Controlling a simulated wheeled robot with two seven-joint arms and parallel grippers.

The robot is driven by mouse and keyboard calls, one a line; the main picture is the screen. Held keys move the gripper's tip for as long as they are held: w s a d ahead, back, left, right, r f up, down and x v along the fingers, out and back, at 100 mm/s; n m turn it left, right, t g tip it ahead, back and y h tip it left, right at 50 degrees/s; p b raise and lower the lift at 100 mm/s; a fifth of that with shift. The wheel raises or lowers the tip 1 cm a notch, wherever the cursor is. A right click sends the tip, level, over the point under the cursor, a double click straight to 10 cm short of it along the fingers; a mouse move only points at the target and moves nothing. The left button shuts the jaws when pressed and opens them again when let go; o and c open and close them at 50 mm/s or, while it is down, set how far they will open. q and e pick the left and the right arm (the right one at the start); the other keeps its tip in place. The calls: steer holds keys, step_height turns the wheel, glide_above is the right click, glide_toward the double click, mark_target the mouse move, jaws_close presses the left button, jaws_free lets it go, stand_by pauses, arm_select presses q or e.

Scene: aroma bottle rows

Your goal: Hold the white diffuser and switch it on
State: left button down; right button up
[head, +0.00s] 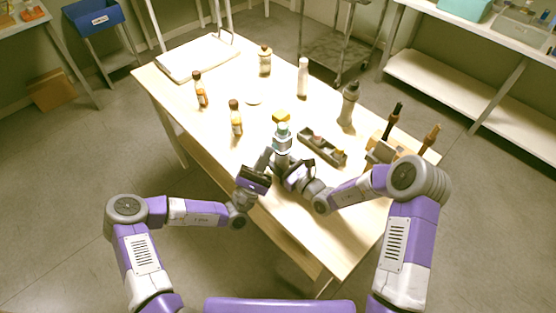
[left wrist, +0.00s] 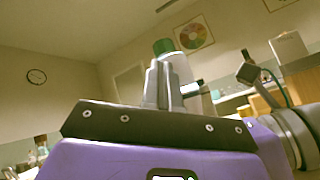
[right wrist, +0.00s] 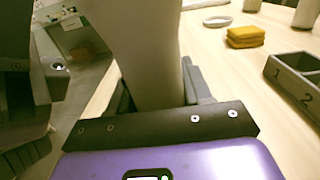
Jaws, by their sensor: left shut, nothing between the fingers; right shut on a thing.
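The white diffuser (head: 282,142) is a pale upright cylinder with a green-teal top, near the table's front edge. My right gripper (head: 291,168) is shut around its body. In the right wrist view the pale body (right wrist: 147,50) fills the space between the fingers. My left gripper (head: 264,160) is shut and empty just left of the diffuser. In the left wrist view its closed fingertips (left wrist: 162,68) stand in front of the diffuser, whose green cap (left wrist: 164,46) shows above them. Whether they touch it is unclear. I cannot make out a switch or a light.
A compartment tray (head: 322,147) lies right of the diffuser, and yellow folded cloths or sponges (right wrist: 245,37) lie behind it. Brown bottles (head: 236,119), a white bottle (head: 302,78) and a grey bottle (head: 349,106) stand further back. A white board (head: 197,58) lies at the far left.

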arm_select(q)
steer(key=shift+s+a, duration=0.1)
stand_by(0.3)
steer(key=shift+s+a, duration=0.2)
steer(key=shift+s, duration=0.05)
steer(key=s+a, duration=0.4)
steer(key=shift+s, duration=0.15)
stand_by(0.5)
steer(key=shift+a, duration=0.1)
arm_select(e)
steer(key=o, duration=1.2)
steer(key=shift+o, duration=0.2)
steer(key=shift+d, duration=0.1)
